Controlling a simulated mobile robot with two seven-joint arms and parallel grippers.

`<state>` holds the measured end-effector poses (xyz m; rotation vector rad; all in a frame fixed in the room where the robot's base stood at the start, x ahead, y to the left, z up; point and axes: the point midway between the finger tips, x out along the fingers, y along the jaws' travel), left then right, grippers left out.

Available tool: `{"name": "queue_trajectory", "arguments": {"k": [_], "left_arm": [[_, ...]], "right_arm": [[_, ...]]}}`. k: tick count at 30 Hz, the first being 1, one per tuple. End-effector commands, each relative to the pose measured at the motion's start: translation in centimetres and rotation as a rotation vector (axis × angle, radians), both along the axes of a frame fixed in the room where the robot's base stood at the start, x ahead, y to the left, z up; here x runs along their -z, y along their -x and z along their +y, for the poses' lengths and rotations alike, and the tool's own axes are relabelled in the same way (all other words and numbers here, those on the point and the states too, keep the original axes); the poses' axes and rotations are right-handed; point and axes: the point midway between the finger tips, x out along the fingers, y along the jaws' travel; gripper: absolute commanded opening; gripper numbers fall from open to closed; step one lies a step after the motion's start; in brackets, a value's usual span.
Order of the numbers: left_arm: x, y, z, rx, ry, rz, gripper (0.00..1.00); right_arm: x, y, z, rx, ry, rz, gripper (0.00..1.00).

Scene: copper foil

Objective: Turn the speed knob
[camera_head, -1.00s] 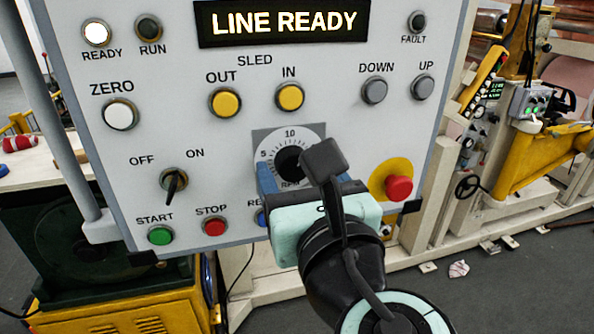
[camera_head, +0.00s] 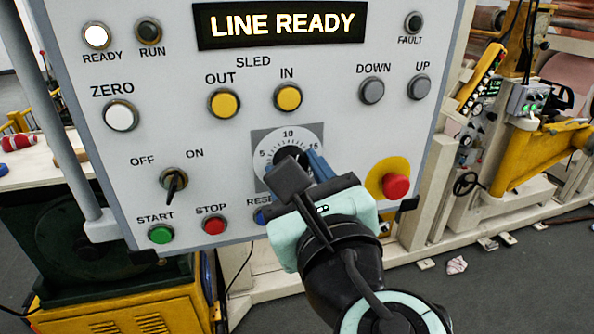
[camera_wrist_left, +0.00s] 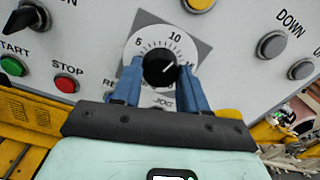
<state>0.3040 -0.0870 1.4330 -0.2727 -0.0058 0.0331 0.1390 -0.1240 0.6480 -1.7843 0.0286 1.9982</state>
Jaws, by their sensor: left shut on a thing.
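The speed knob is a round black knob (camera_wrist_left: 160,68) on a white dial marked 5, 10 and 15. In the wrist view its light pointer line aims up and right, between 10 and 15. In the head view the knob (camera_head: 290,154) is partly hidden by my left gripper's dark wrist camera block. My left gripper (camera_wrist_left: 159,74) has its blue fingers on either side of the knob, shut on it. In the head view the gripper is rolled, with one blue finger showing to the knob's right. My right gripper is not in view.
A red emergency button (camera_head: 396,187) on a yellow disc sits right of the gripper. The blue reset button (camera_head: 262,216) is close below left, partly covered. The off/on switch (camera_head: 174,180), green start button (camera_head: 161,235) and red stop button (camera_head: 214,226) are farther left. The display (camera_head: 281,24) reads LINE READY.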

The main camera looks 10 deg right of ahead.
Motion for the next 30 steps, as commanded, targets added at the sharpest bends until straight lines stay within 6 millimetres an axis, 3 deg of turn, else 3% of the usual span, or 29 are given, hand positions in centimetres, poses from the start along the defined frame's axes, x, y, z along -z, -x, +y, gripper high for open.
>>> {"name": "queue_trajectory", "arguments": {"k": [14, 30], "left_arm": [[0.0, -0.1, 0.0, -0.003, 0.453, -0.015, 0.12], [0.0, -0.1, -0.1, -0.001, 0.966, -0.034, 0.12]], "right_arm": [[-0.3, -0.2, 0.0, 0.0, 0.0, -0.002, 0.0], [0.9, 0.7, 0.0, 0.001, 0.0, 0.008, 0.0]]}}
